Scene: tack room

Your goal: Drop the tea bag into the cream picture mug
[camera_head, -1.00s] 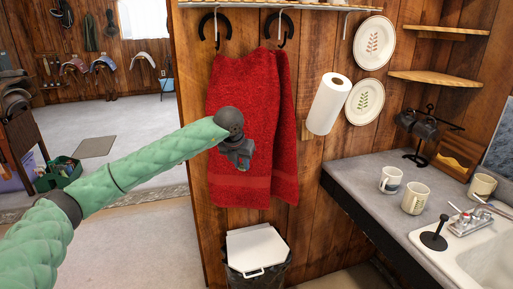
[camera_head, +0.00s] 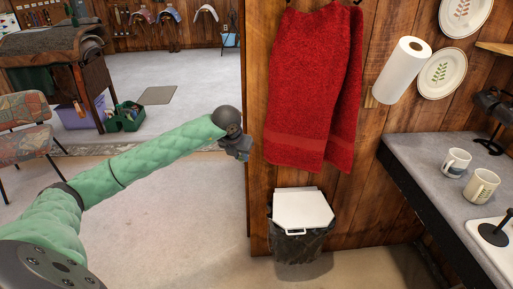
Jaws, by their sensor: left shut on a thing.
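My left gripper (camera_head: 239,154) hangs at the end of the green arm, in front of the floor and the wooden wall's edge, left of the red towel. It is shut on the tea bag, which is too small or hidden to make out. A cream mug with a dark printed picture (camera_head: 482,188) stands upright on the grey counter at the right. A whiter mug with a dark design (camera_head: 455,163) stands just behind it to the left. Both are far to the right of my left gripper. My right gripper is not in view.
The grey counter (camera_head: 424,165) has a sink with a black plunger-like thing (camera_head: 495,233) at its front right. A lidded bin (camera_head: 302,209) stands below the red towel (camera_head: 312,90). A chair (camera_head: 28,125) and a bench are at the left. Open floor lies between.

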